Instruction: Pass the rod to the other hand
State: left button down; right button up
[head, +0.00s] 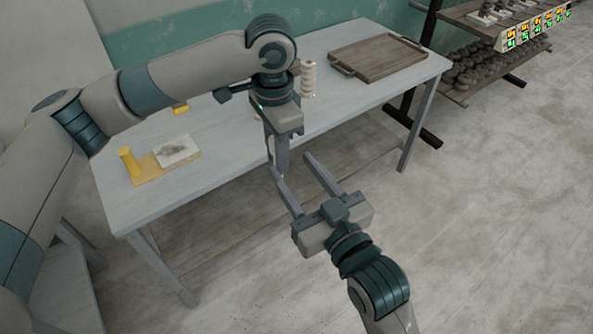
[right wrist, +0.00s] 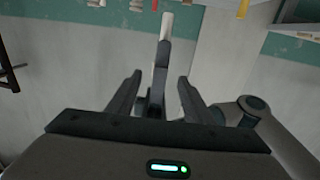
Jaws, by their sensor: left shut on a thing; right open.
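My left gripper (head: 282,158) points down in front of the table and is shut on the rod. The rod (right wrist: 166,26) shows in the right wrist view as a pale grey bar sticking out past the dark left fingers (right wrist: 161,66). In the head view it is mostly hidden by the left gripper. My right gripper (head: 291,164) is open and empty, its two fingers reaching up towards the left gripper. In the right wrist view its fingers (right wrist: 158,78) stand either side of the left gripper's line; I cannot tell whether they touch anything.
The pale table (head: 225,170) stands behind the grippers. On it are a yellow stand with a grey slab (head: 178,150), a ribbed cream column (head: 308,78) and a wooden tray (head: 375,58). A shelf rack (head: 475,70) stands at the far right. The floor at right is clear.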

jog(key=shift+w+a, duration=0.1)
jog(key=shift+w, duration=0.05)
jog(key=x, duration=1.1)
jog(key=shift+w, duration=0.35)
jog(key=shift+a, duration=0.15)
jog(key=c, duration=1.2)
pick_arm(q)
jog(key=c, duration=1.4)
grip_release()
pick_arm(e)
jog(key=shift+o, duration=0.2)
pick_arm(q)
jog(key=shift+r, duration=0.15)
notch_tip(320, 180, up, 12)
jog(key=shift+f, duration=0.15)
